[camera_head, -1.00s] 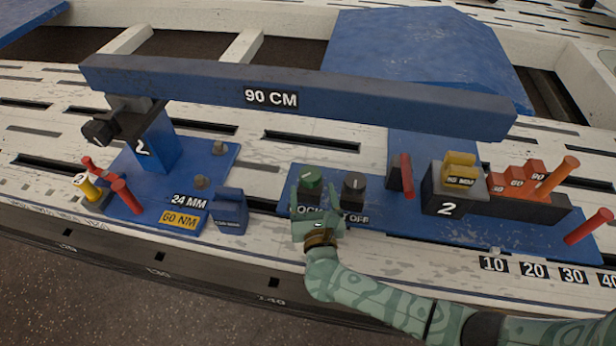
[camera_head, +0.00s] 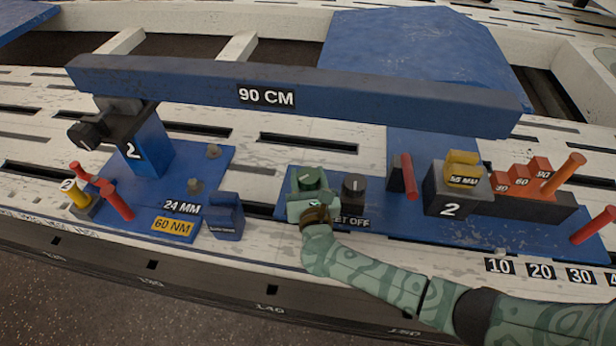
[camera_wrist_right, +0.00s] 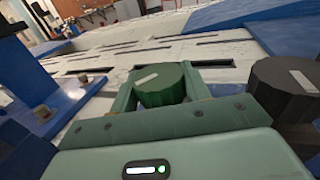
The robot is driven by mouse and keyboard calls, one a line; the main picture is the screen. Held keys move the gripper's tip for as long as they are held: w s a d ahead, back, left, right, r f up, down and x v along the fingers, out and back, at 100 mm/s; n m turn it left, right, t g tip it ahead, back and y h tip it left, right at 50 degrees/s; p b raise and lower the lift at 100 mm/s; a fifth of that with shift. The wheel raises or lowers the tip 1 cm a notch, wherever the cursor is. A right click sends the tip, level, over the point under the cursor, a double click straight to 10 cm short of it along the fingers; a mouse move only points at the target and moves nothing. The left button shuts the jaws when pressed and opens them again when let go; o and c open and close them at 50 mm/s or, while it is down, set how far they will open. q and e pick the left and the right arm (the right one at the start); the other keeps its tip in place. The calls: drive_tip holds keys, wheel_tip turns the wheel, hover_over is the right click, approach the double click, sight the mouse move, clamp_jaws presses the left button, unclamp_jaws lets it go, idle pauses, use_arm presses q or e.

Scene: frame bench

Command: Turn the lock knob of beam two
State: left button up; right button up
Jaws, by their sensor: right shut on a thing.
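The green lock knob (camera_head: 309,177) stands on a blue plate below the beam, next to a black knob (camera_head: 353,186). My right gripper (camera_head: 309,188) is shut on the green knob. In the right wrist view, its two fingers sit on either side of the green knob (camera_wrist_right: 161,86), whose pale mark line points up to the right. The black knob (camera_wrist_right: 289,88) shows at the right there. The blue beam (camera_head: 180,84), labelled 90 CM, spans above the plates. Part of the plate's lettering is hidden behind my gripper; "ET OFF" shows. My left gripper is out of view.
The left blue plate (camera_head: 150,205) holds a post (camera_head: 142,150) marked 2, a black side knob (camera_head: 86,133), red pegs and a 60 NM label. Right of the knobs stand a red lever (camera_head: 409,176), a grey block (camera_head: 447,190) marked 2, and orange blocks (camera_head: 520,178).

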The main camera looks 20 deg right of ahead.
drive_tip(key=shift+m+h, duration=0.3)
drive_tip(key=shift+h, duration=0.2)
drive_tip(key=m+g+h, duration=0.1)
drive_tip(key=h, duration=0.1)
drive_tip(key=m+g+h, duration=0.2)
drive_tip(key=shift+a+m+h, duration=0.15)
drive_tip(key=shift+m+h, duration=0.15)
drive_tip(key=shift+h, duration=0.1)
drive_tip(key=m+g+h, duration=0.3)
drive_tip(key=g+h, duration=0.1)
drive_tip(key=shift+m, duration=0.3)
drive_tip(key=shift+m+g+h, duration=0.4)
drive_tip(key=shift+m+g, duration=0.2)
drive_tip(key=shift+g, duration=0.3)
drive_tip(key=o, duration=1)
